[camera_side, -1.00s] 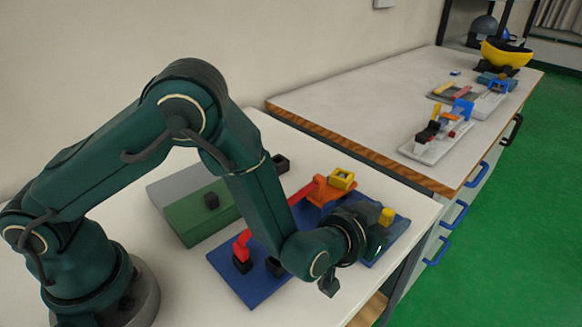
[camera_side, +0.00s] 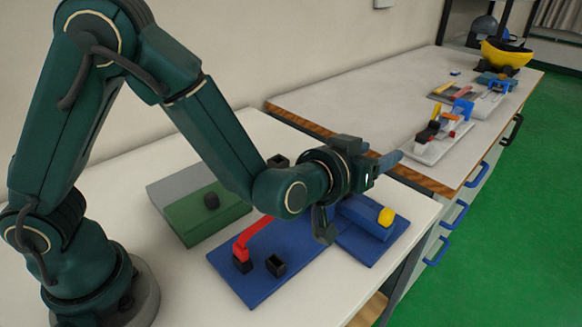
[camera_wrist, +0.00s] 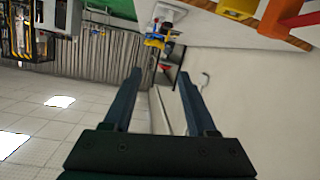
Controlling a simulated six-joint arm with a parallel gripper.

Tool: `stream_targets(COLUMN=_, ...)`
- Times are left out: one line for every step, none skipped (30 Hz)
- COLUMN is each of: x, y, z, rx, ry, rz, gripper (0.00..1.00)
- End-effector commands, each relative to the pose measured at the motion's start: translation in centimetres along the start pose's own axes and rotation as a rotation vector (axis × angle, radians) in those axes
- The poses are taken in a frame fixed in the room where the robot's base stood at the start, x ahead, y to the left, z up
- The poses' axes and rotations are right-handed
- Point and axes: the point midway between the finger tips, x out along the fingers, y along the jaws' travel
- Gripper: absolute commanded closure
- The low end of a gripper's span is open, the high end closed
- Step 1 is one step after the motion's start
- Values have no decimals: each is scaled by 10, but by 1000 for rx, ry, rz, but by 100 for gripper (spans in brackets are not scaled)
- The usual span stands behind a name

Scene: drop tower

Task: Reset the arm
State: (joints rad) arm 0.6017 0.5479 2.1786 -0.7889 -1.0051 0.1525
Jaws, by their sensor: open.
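My gripper (camera_side: 392,160) is raised above the far end of the blue board (camera_side: 265,290) in the side view, its fingers pointing right, away from my base. In the wrist view, the two fingers of my gripper (camera_wrist: 160,75) stand apart with nothing between them. The arm is bent high at the elbow. The orange piece and yellow ring on the board are hidden behind the wrist in the side view; an orange piece (camera_wrist: 285,14) and a yellow piece (camera_wrist: 237,7) show at the wrist view's top edge.
On the blue board are a red arm piece (camera_side: 255,232), a black cup (camera_side: 276,265) and a yellow knob (camera_side: 387,216). Behind is a green block (camera_side: 205,222) with a black knob. A second table (camera_side: 350,105) holds trays and a yellow bowl (camera_side: 505,53).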

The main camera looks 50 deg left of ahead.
Motion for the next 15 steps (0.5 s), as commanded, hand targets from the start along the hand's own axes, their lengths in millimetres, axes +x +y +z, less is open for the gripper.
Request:
stream_targets(x=-2, y=-9, z=-27, rx=-42, ry=24, rz=1, gripper=43)
stream_targets(x=-4, y=-13, z=-39, rx=-61, ry=28, rz=7, gripper=43)
stream_targets(x=-8, y=-17, z=-54, rx=-81, ry=30, rz=18, gripper=43)
stream_targets(x=-11, y=-21, z=-63, rx=-94, ry=28, rz=27, gripper=43)
stream_targets(x=-15, y=-24, z=-72, rx=-105, ry=25, rz=37, gripper=43)
stream_targets(x=-21, y=-28, z=-83, rx=-117, ry=20, rz=52, gripper=43)
stream_targets(x=-26, y=-31, z=-90, rx=-123, ry=16, rz=62, gripper=43)
stream_targets(x=-31, y=-35, z=-96, rx=-128, ry=9, rz=72, gripper=43)
stream_targets(x=-38, y=-38, z=-104, rx=-131, ry=-1, rz=87, gripper=43)
stream_targets(x=-45, y=-41, z=-108, rx=-131, ry=-10, rz=98, gripper=43)
stream_targets(x=-51, y=-44, z=-112, rx=-129, ry=-21, rz=108, gripper=43)
stream_targets(x=-61, y=-48, z=-116, rx=-124, ry=-36, rz=121, gripper=43)
stream_targets(x=-68, y=-52, z=-118, rx=-117, ry=-51, rz=128, gripper=43)
stream_targets(x=-76, y=-54, z=-119, rx=-109, ry=-65, rz=136, gripper=43)
stream_targets(x=-86, y=-59, z=-118, rx=-94, ry=-88, rz=143, gripper=43)
